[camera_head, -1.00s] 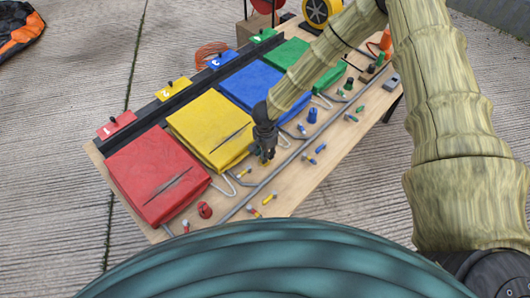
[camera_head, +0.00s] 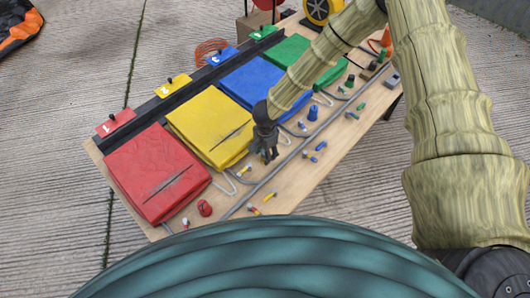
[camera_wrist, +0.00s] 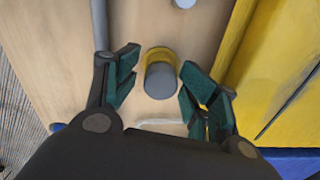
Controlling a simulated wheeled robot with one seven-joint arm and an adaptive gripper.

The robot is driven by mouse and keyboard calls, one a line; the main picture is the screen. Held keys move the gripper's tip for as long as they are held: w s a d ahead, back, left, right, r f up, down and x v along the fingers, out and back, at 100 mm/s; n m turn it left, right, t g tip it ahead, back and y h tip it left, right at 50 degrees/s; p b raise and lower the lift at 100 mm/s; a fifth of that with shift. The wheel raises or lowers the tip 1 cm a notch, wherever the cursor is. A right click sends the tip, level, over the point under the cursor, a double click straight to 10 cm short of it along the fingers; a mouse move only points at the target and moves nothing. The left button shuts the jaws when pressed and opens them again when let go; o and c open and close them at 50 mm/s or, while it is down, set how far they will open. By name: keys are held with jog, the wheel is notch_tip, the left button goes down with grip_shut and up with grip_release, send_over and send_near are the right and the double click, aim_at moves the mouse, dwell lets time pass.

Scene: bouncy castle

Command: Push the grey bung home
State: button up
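In the wrist view, a short cylinder with a grey round end (camera_wrist: 161,81) and a yellow band (camera_wrist: 160,56) stands on the wooden table; the grey end appears to be the bung. My gripper (camera_wrist: 160,88) is open, with one green-padded finger on each side of the cylinder and gaps between. I cannot tell its height above the grey end. In the head view, my gripper (camera_head: 268,157) points down over the table beside the yellow pad (camera_head: 208,130), and it hides the cylinder.
Red (camera_head: 155,170), blue (camera_head: 250,85) and green (camera_head: 296,58) pads line the table (camera_head: 300,181). A grey pipe (camera_head: 268,178) runs along the table near my gripper. A red fitting (camera_head: 204,208), a blue fitting (camera_head: 313,113) and several small two-coloured pieces stand or lie nearby.

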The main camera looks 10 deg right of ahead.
notch_tip(320, 180, up, 12)
jog(key=shift+s, duration=0.15)
dwell(0.4)
jog(key=shift+f, duration=0.1)
dwell(0.3)
